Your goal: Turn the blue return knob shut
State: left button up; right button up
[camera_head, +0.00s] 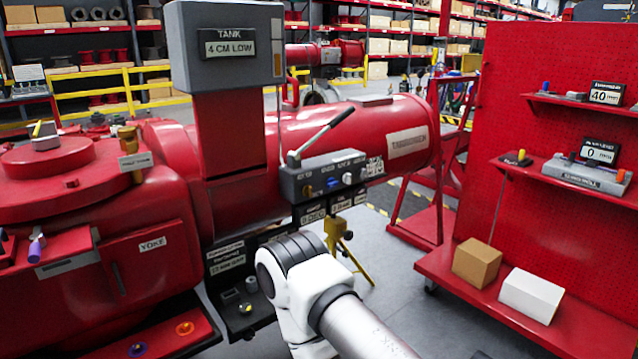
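The small blue knob (332,183), which I take to be the return knob, sits on the front of a dark grey pump block (322,165). A brass-coloured fitting (308,191) is to its left and a pale silver knob (348,178) to its right. The labels above them are too small to read surely, and I cannot tell how far the blue knob is turned. A white and grey arm of mine comes in from the bottom right, with its joint below the block. No gripper fingers show in this view.
A black-gripped lever (322,136) slants up over the block. A yellow stand (340,240) is below it. A grey tank box (225,45) and red cylinder (350,145) stand behind. A red cart (510,290) with two boxes is at right; grey floor lies between.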

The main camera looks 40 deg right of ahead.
aim_at(331, 182)
jog(key=z, duration=1.3)
jog(key=i+l+u, duration=0.1)
jog(key=l, duration=0.25)
jog(key=i+l+u, duration=0.1)
jog(key=i+l, duration=0.2)
jog(key=i+l+u, duration=0.1)
jog(key=l, duration=0.35)
jog(key=i+l, duration=0.3)
jog(key=i+l+u, duration=0.15)
jog(key=l, duration=0.35)
